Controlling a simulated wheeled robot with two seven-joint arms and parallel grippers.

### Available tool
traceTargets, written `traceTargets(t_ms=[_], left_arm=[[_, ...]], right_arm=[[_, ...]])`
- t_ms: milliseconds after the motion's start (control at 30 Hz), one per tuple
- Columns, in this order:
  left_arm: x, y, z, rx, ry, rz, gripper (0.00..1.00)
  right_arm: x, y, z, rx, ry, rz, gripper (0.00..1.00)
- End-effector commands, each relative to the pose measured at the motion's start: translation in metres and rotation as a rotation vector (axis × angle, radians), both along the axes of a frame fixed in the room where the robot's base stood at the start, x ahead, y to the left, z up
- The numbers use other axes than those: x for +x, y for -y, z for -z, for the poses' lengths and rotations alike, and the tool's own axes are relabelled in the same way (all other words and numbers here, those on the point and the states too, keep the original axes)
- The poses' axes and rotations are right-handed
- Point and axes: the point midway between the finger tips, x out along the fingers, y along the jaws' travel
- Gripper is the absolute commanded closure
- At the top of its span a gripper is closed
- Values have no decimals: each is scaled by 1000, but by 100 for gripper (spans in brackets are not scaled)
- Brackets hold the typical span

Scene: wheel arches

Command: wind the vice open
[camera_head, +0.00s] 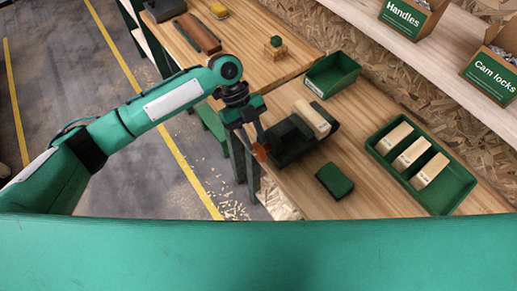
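The vice (290,138) is a dark block-like body at the front edge of the wooden workbench, with a pale wooden block (312,117) standing at its top between dark parts. A small orange-brown piece (261,152), perhaps part of the vice's handle, shows at its front left side. My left gripper (257,135) reaches down beside this piece, at the vice's front. My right gripper is not in view.
A dark green block (334,180) lies right of the vice. A green tray (455,190) holds three pale blocks. An empty green bin (332,74) stands behind. Boxes marked Handles (405,18) and Cam locks (490,75) sit on a shelf. The bench between is clear.

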Motion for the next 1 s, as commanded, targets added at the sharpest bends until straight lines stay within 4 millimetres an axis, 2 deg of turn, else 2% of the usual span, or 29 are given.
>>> traceTargets(t_ms=[33,200,433,600,867,1000], left_arm=[[7,-5,-7,0,6,0,72],[25,-18,-39,0,5,-2,72],[40,-29,-67,-1,2,-1,72],[43,-32,-74,1,1,0,72],[43,-32,-74,1,2,-1,72],[55,-27,-71,-11,61,-47,72]], right_arm=[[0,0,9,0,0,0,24],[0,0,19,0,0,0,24],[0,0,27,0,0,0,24],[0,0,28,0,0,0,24],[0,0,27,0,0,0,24],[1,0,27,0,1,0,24]])
